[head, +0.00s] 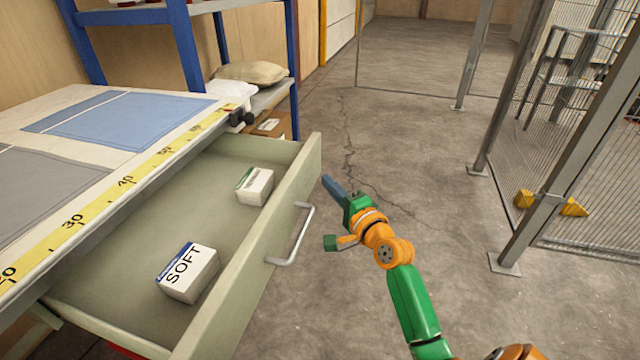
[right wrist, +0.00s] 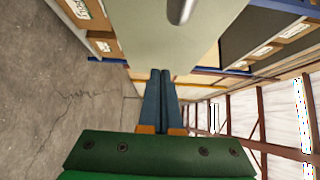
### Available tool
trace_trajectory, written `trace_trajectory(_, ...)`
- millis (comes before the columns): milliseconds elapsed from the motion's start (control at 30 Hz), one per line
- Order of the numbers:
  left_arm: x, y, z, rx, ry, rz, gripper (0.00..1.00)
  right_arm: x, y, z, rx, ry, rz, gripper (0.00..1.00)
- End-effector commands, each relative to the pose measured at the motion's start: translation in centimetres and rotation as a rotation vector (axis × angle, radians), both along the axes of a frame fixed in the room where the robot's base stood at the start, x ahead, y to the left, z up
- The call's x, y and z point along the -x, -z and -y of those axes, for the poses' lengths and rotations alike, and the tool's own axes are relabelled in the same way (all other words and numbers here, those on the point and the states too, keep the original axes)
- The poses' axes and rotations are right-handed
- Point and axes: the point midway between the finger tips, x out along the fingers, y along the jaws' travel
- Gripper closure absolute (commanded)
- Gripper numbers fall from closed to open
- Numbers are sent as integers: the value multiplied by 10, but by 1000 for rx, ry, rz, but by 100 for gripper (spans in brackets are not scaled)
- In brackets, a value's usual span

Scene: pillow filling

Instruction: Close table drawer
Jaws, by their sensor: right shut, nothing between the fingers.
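The table drawer (head: 240,285) is pulled well out from under the table (head: 150,180), its pale green front facing right. Its metal handle (head: 293,238) is on the outer face. Inside lie a box marked SOFT (head: 188,273) and a smaller white and green box (head: 255,186). My right gripper (head: 327,182) is to the right of the drawer front, near its far end, apart from the handle. In the right wrist view its blue fingers (right wrist: 160,78) are together and empty, with the drawer front (right wrist: 150,40) ahead of them. My left gripper is not in view.
A blue-framed shelf (head: 190,50) with a pillow (head: 250,73) and a cardboard box (head: 270,124) stands beyond the table. A yellow measuring tape (head: 125,181) runs along the table edge. Wire fencing (head: 590,130) is at the right. The floor between is clear.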

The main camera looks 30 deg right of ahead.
Motion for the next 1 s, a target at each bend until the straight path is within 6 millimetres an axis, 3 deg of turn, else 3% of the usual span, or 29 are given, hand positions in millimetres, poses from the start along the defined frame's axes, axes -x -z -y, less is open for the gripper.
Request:
trace_trajectory(200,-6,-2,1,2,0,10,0,-16,0,-14,0,1,0,100)
trace_trajectory(733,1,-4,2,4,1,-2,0,-22,-1,-20,-1,0,-1,100)
trace_trajectory(1000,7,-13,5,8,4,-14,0,-52,-3,-46,-2,-2,0,100)
